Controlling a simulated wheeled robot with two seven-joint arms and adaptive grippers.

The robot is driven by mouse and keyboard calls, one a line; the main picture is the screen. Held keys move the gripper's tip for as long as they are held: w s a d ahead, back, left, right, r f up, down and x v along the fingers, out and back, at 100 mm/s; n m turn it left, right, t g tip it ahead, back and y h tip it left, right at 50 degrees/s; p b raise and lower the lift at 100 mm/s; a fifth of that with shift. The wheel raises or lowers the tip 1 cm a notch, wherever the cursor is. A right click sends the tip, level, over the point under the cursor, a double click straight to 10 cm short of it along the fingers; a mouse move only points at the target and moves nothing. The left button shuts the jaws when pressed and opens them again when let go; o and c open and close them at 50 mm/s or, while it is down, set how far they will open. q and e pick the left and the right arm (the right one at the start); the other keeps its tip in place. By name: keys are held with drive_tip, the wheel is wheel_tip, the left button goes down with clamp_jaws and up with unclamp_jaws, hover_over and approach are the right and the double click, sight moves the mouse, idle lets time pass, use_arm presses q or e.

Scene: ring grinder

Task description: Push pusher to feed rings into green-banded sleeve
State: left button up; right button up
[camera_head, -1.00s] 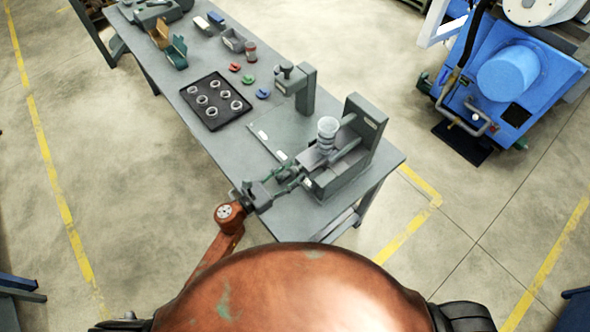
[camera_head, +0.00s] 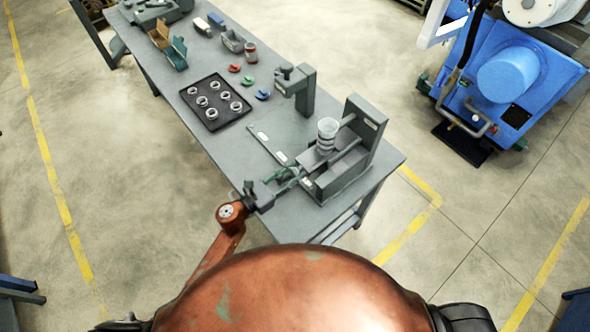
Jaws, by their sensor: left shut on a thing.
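The grey grinder fixture (camera_head: 345,183) stands at the near right end of the bench. A clear, pale sleeve or stack of rings (camera_head: 327,128) stands upright on it. My left gripper (camera_head: 286,178) is at the fixture's near left side, shut on the pusher (camera_head: 313,166), a thin grey bar running toward the fixture. The gripper's fingers hide the gripped end. I cannot make out a green band on any sleeve. My right gripper is not in view.
A black tray (camera_head: 229,119) with several rings lies mid-bench. A grey upright stand (camera_head: 304,92) is behind the fixture. Small red (camera_head: 234,68), green (camera_head: 248,80) and blue (camera_head: 262,95) pieces lie near the tray. A blue machine (camera_head: 510,85) stands on the floor at right.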

sight(303, 166)
use_arm(q)
drive_tip(key=shift+d, duration=0.1)
drive_tip(key=shift+b+x, duration=0.4)
drive_tip(key=shift+x, duration=0.5)
drive_tip(key=shift+b+x, duration=0.4)
drive_tip(key=shift+x, duration=0.75)
drive_tip(key=shift+b+x, duration=0.4)
drive_tip(key=shift+x, duration=0.7)
